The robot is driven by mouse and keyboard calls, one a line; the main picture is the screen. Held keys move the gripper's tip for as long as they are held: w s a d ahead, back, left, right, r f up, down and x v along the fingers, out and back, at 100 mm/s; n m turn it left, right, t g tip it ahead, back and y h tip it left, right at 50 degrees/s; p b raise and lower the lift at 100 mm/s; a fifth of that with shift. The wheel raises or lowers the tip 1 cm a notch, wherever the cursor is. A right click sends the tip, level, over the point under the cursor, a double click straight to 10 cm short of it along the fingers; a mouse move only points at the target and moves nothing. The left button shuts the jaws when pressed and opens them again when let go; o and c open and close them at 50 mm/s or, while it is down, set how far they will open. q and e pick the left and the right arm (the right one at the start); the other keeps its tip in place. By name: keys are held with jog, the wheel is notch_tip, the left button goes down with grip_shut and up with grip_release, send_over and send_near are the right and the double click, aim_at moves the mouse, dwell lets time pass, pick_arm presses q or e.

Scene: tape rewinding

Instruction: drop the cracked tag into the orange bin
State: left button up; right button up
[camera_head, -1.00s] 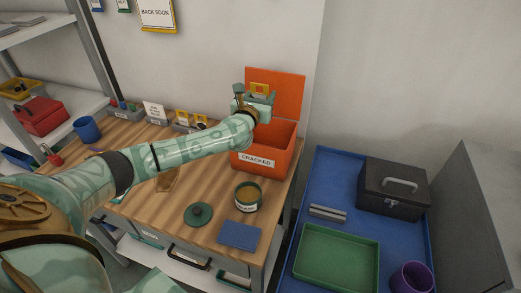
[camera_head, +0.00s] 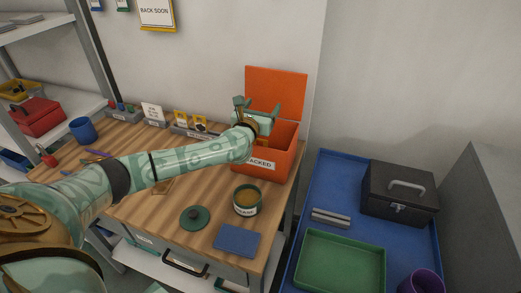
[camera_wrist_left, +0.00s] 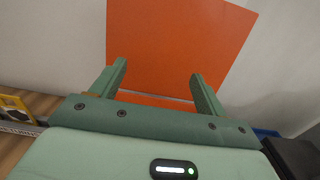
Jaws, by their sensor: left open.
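The orange bin (camera_head: 272,173) stands at the back right corner of the wooden workbench, its lid (camera_head: 277,85) raised against the wall. Its front label ends in "ACKED"; my arm covers the start. My left gripper (camera_head: 258,104) is above the bin's opening, in front of the lid, with its fingers apart. In the left wrist view the gripper (camera_wrist_left: 159,70) is open and empty, with the orange lid (camera_wrist_left: 180,35) behind it. The cracked tag does not show in either view now; most of the bin's inside is hidden. My right gripper is not in view.
Yellow tags (camera_head: 181,119) stand in a grey holder left of the bin. An open tin (camera_head: 246,203), a green lid (camera_head: 194,217) and a blue pad (camera_head: 237,240) lie in front. A blue table to the right holds a green tray (camera_head: 341,265) and black toolbox (camera_head: 400,190).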

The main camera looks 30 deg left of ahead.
pick_arm(q)
jog(key=p+v, duration=0.2)
jog(key=v, duration=1.4)
jog(key=shift+p, duration=0.4)
jog(key=shift+s+f, duration=0.15)
jog(key=shift+s, duration=0.05)
